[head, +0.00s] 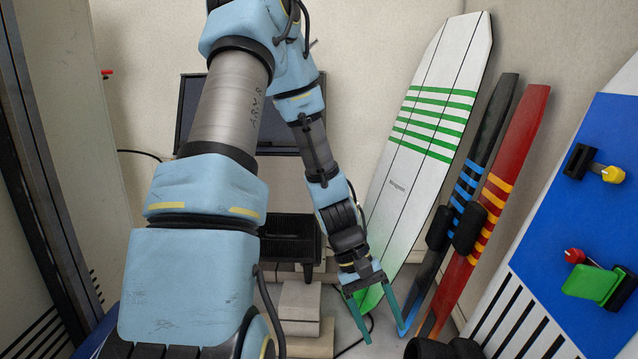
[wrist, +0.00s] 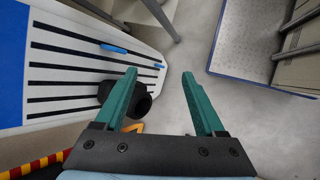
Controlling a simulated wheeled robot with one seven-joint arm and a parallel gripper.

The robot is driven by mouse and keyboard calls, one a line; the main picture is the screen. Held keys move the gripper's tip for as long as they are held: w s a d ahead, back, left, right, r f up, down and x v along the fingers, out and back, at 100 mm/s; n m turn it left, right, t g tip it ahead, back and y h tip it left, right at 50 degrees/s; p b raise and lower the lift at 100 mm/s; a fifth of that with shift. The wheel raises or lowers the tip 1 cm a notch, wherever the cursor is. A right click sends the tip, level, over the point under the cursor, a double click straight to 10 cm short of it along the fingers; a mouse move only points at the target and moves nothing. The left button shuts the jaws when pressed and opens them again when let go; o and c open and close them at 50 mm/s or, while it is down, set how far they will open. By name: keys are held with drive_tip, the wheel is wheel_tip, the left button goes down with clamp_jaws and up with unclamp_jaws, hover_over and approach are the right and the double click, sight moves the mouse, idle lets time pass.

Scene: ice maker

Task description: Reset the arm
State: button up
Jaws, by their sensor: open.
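My gripper (head: 376,312) hangs at the end of my blue arm, low in the head view, in front of the base of the white board with green stripes. Its two green fingers are spread apart with nothing between them. In the wrist view my gripper (wrist: 160,98) also shows open, with bare grey floor (wrist: 172,85) beyond the fingertips. My arm reaches forward and bends down at the elbow. No ice maker can be made out in either view.
A white board with green stripes (head: 425,125), a black ski-like board (head: 485,150) and a red one (head: 512,165) lean on the wall. A blue-and-white board (head: 575,240) stands right. A dark screen (head: 192,108) is behind my arm. The wrist view shows a metal platform (wrist: 262,45).

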drive_tip(key=w+a+r+m+t+y, duration=0.1)
drive_tip(key=a+r+t+y, duration=0.1)
drive_tip(key=a+r, duration=0.4)
drive_tip(key=w+a+r+m+t+y, duration=0.1)
drive_tip(key=a+r+t, duration=0.3)
drive_tip(key=a, duration=0.8)
wheel_tip(320, 180, up, 2)
drive_tip(key=shift+w+a+y, duration=0.2)
drive_tip(key=shift+w+y, duration=0.4)
drive_tip(key=shift+y, duration=0.1)
